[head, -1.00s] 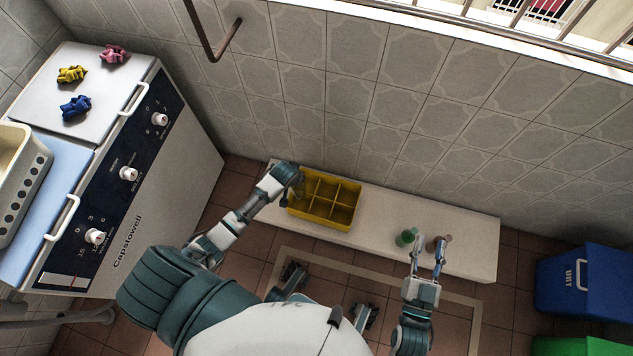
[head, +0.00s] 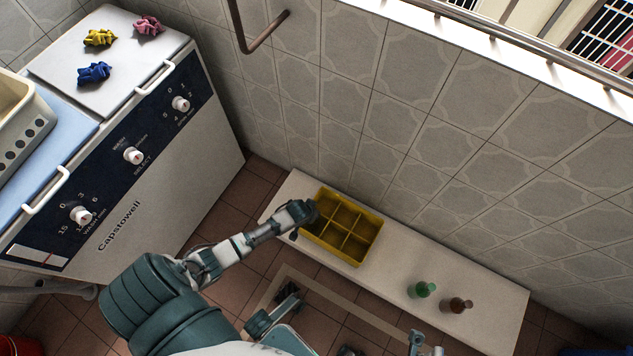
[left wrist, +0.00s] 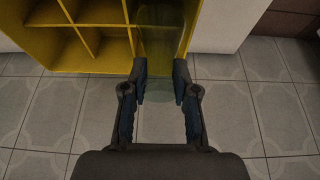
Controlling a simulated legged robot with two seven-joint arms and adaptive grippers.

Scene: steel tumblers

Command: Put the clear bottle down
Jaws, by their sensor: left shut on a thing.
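My left gripper (head: 306,213) is at the left end of the yellow crate (head: 361,258). In the left wrist view, the left gripper (left wrist: 160,84) is shut on the clear bottle (left wrist: 162,45), a see-through shape between the fingers. The bottle's body overlaps an end compartment of the yellow crate (left wrist: 90,66). I cannot tell how deep it sits or whether it touches the floor of the crate. In the head view the bottle is hard to make out behind the gripper. My right gripper (head: 427,345) is at the bottom edge, partly cut off, its fingertips apart and empty.
A green bottle (head: 422,289) and a brown bottle (head: 457,305) stand on the white bench (head: 490,312), right of the crate. The tiled wall runs behind the bench. A washing machine (head: 160,170) stands at the left. The bench between crate and bottles is clear.

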